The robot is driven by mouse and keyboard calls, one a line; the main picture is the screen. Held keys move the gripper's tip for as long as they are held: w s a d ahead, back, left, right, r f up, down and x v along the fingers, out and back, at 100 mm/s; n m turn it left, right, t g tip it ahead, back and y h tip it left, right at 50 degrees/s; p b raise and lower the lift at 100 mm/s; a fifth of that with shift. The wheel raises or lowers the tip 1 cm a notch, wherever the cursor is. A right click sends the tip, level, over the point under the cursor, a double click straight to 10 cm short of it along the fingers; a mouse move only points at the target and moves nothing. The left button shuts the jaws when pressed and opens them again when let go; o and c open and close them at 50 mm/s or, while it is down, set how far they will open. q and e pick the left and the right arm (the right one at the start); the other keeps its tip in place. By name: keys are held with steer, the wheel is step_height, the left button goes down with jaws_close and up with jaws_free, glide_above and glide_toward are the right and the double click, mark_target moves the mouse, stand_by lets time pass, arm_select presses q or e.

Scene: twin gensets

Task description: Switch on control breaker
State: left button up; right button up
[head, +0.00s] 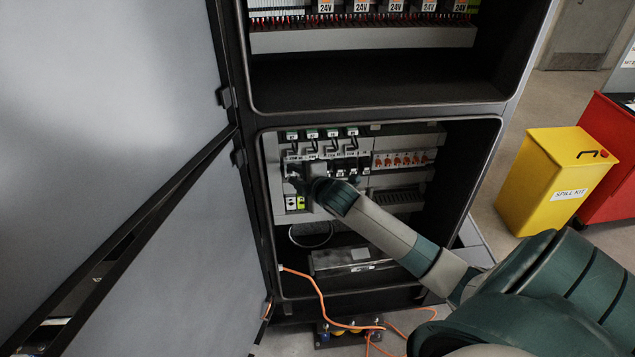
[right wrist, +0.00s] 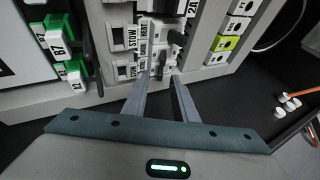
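A row of breakers sits in the lower bay of the open cabinet, on a grey panel (head: 274,165). In the right wrist view, white breakers with black levers (right wrist: 176,38) stand in front of my right gripper (right wrist: 162,76). Its two fingers are apart, with a gap between the tips, and reach to the breaker faces. I cannot tell whether they touch a lever. In the head view my right gripper (head: 303,180) hides part of the row. One label reads STOW; I cannot tell which breaker is the control breaker. My left gripper is not in view.
The open cabinet door (head: 170,240) fills the left side. Orange switches (head: 404,159) are right of the breakers. An orange cable (head: 318,290) hangs out over the cabinet's lower edge. A yellow spill kit bin (head: 556,180) stands on the floor at right.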

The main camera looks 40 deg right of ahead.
steer(key=b+v, duration=0.5)
steer(key=v, duration=1.1)
steer(key=shift+s, duration=0.15)
steer(key=s+a+f+m+g+y, duration=0.1)
steer(key=s+a+f+m+g, duration=0.25)
steer(key=s+a+f, duration=0.4)
steer(key=s+a+f+m+g, duration=0.3)
steer(key=s+a+f+m, duration=0.2)
steer(key=s+f, duration=0.5)
steer(key=s+a+f+m+g+y, duration=0.1)
steer(key=s+a+f+m+g, duration=0.25)
steer(key=s+a+f, duration=0.4)
steer(key=s+d+f+g+b, duration=0.1)
steer(key=s+f+b, duration=0.15)
steer(key=f, duration=1.35)
steer(key=s+d+f+b, duration=0.1)
steer(key=f+b, duration=0.2)
steer(key=f, duration=1.3)
steer(key=s+d+f+b, duration=0.1)
steer(key=s+f+b, duration=0.1)
steer(key=s+f, duration=0.7)
steer(key=s+d+f+g+b, duration=0.1)
steer(key=s+d+f+b, duration=0.1)
steer(key=s+f, duration=0.7)
step_height(320, 180, down, 5)
steer(key=shift+f+b, duration=0.1)
steer(key=shift+b, duration=0.2)
